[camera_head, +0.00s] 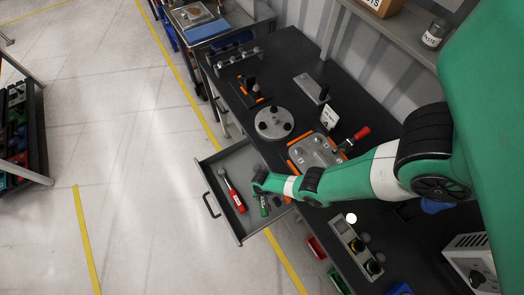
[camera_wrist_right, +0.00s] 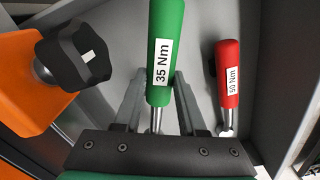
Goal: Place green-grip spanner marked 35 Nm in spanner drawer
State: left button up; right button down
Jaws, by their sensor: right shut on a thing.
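In the head view the green grip (camera_head: 264,207) shows just below my right gripper (camera_head: 262,188), over the open spanner drawer (camera_head: 240,163). The grip label faces the wrist camera. Whether the spanner touches the drawer floor I cannot tell. My left gripper is not in view.
A red-grip spanner (camera_head: 235,199) marked 50 Nm lies in the drawer, left of the green one; it also shows in the wrist view (camera_wrist_right: 228,75). An orange part with a black knob (camera_wrist_right: 75,55) stands beside the drawer. Drawer floor around the red spanner is clear.

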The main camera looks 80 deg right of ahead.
notch_tip(320, 180, down, 5)
jog(key=b, duration=0.4)
jog(key=shift+r, duration=0.3)
jog(key=shift+f, duration=0.2)
jog(key=shift+c, duration=2.4)
grip_release()
notch_tip(320, 180, up, 13)
jog(key=p, duration=1.1)
jog(key=shift+f, duration=0.2)
jog(key=shift+f, duration=0.1)
jog(key=shift+w+d, duration=0.1)
